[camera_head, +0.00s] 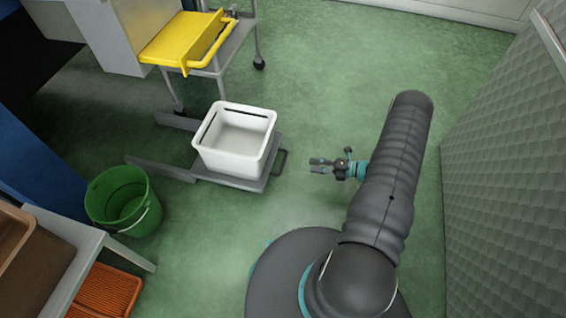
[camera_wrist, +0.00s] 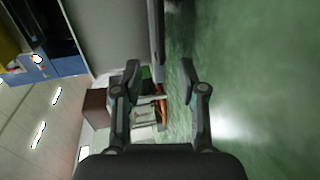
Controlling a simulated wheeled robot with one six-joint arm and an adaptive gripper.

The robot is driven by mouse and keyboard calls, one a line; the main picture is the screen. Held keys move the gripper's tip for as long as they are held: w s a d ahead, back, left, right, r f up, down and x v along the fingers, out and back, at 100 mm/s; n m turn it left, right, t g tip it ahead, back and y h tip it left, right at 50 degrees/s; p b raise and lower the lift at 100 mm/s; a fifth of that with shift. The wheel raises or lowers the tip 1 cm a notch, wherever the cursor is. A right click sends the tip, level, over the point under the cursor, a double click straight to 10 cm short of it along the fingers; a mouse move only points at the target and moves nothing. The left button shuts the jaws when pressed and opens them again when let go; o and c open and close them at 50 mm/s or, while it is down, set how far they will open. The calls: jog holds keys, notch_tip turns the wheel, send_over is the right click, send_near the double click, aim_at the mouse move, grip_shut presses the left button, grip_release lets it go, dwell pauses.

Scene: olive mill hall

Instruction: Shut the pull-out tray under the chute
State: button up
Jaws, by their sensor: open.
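A low grey pull-out tray (camera_head: 237,182) stands out over the floor between two grey rails in the head view. A white bin (camera_head: 234,158) sits on it. A dark loop handle (camera_head: 280,162) is on its right side. My gripper (camera_head: 313,165) is open and empty, just right of the handle and apart from it, fingers pointing left. In the wrist view, which is rolled sideways, a pale grey wall and a grey edge bar, probably the bin and tray edge (camera_wrist: 157,40), lie beyond the open fingers (camera_wrist: 158,72). The handle is not clear there.
A yellow piece with a bar (camera_head: 185,40) rests on a wheeled grey stand behind the tray. A green bucket (camera_head: 124,203) stands left of the tray, near a table (camera_head: 85,245) and an orange crate (camera_head: 107,292). A textured wall rises at right. Green floor around my gripper is clear.

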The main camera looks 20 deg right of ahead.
aim_at(283, 162)
jog(key=x, duration=1.3)
jog(key=shift+w+a+f, duration=0.1)
jog(key=shift+w+a, duration=0.05)
jog(key=shift+a, duration=0.15)
grip_shut()
